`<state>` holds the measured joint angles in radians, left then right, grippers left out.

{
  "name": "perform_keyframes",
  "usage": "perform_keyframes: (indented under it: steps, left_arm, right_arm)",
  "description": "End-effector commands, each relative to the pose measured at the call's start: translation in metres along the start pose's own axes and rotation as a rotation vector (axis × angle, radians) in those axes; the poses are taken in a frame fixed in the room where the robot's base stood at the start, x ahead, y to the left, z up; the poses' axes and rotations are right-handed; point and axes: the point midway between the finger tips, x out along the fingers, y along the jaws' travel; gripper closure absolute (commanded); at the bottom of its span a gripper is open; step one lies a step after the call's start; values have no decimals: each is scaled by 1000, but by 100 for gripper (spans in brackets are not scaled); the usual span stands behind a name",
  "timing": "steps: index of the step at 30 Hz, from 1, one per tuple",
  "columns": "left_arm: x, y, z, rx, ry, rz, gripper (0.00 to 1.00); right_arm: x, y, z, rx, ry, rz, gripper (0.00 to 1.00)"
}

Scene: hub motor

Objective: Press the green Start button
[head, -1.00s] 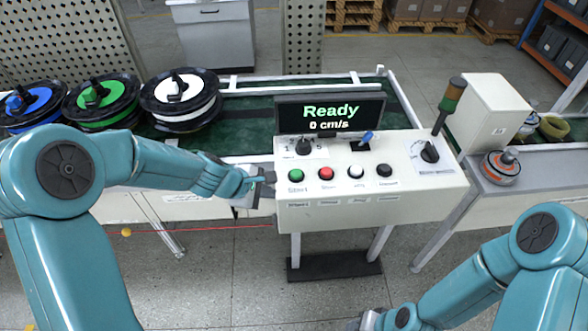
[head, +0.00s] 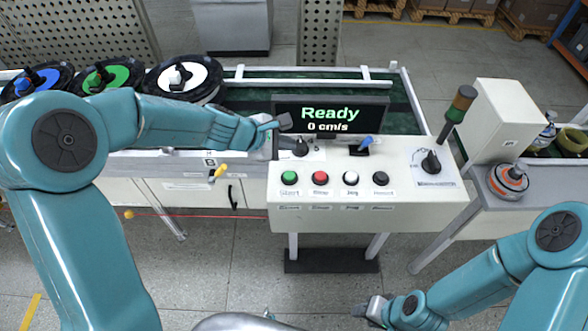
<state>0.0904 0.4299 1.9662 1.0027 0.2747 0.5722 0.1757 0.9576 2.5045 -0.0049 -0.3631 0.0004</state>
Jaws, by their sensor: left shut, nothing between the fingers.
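The green Start button (head: 289,178) is at the left end of the button row on the white control panel (head: 370,218). A red button (head: 320,178), a white button (head: 350,178) and a black button (head: 381,179) stand to its right. The display (head: 330,117) reads "Ready" and "0 cm/s". My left gripper (head: 284,122) is shut and empty. In the picture it is above the Start button, by the display's lower left corner and a black knob (head: 300,147), apart from the button. My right gripper (head: 366,308) is low in the view, well below the panel; its fingers are unclear.
Spools with blue, green and white centres (head: 190,76) stand at the back left. An orange-and-grey part (head: 508,178) sits at the right.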

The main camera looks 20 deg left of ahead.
Motion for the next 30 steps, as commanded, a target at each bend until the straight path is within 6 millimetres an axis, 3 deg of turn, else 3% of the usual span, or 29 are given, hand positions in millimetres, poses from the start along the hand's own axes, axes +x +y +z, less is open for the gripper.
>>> perform_keyframes:
  steps: [14, 30]
  left_arm:
    - [2, -6, -6, 0, 0, -1, 100]
    - [55, -39, -39, 2, 0, -1, 100]
  right_arm:
    - [6, 2, 0, 0, 0, 0, 57]
    - [69, 25, -1, 0, 0, 0, 57]
